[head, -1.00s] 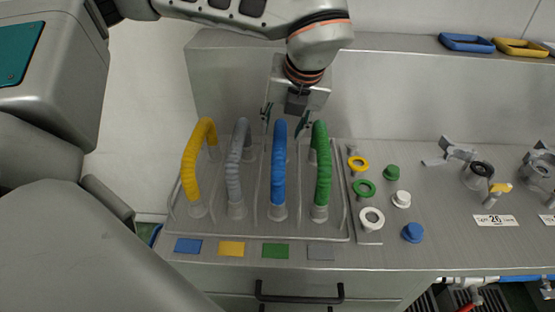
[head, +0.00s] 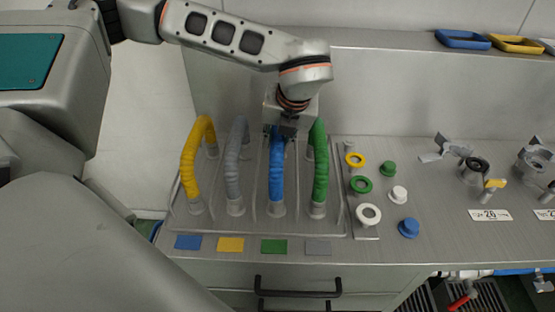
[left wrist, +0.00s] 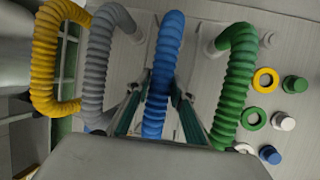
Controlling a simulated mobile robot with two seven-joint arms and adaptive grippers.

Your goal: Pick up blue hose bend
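The blue hose bend (head: 277,172) stands as an arch in a metal tray, third from the left between the grey and green bends. My left gripper (head: 283,133) is over its top. In the left wrist view the two fingers (left wrist: 162,84) lie against both sides of the blue bend (left wrist: 165,45), with no clear gap, so the gripper looks shut on it. The bend still stands upright in its place. In the head view the gripper hides the bend's top and back. My right gripper is not in view.
Yellow (head: 190,165), grey (head: 233,170) and green (head: 320,170) bends stand close on either side. Coloured rings and caps lie right of the tray, including a white ring (head: 368,215). Clamp fittings (head: 475,170) are further right. Blue and yellow trays (head: 462,40) sit on the back ledge.

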